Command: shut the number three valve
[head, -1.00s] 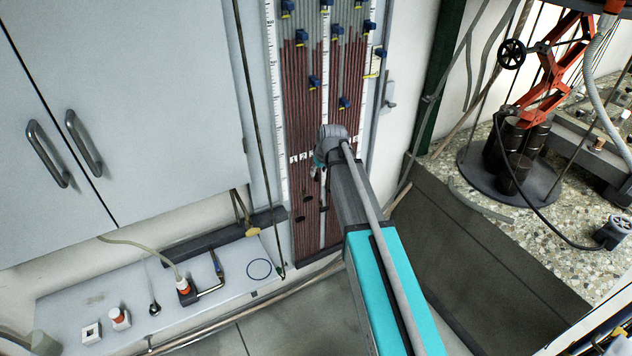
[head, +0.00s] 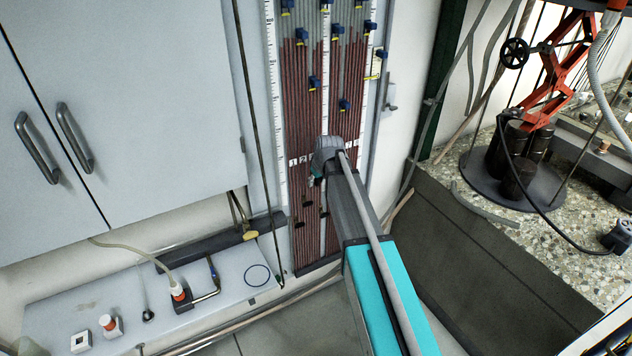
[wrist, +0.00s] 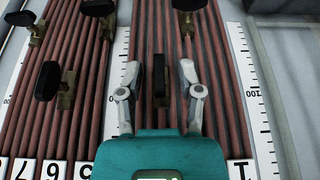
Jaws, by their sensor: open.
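In the wrist view my gripper (wrist: 160,72) is open, its two grey fingers spread to either side of a dark upright valve handle (wrist: 161,88). I cannot tell whether the fingers touch it. Number labels (wrist: 52,170) run along the tubes, with a 1 (wrist: 242,170) at the right; my gripper body hides the middle labels, so I cannot read this valve's number. In the head view my gripper (head: 316,178) is at the tube panel (head: 300,110), just below the label row, partly hidden by my wrist.
Other dark valves stand close by: one left of my gripper (wrist: 47,82) and several farther up, including one at the top (wrist: 188,5). Blue valves (head: 314,82) dot the upper panel. A grey cabinet (head: 130,110) is left, and a stone-topped ledge (head: 470,190) right.

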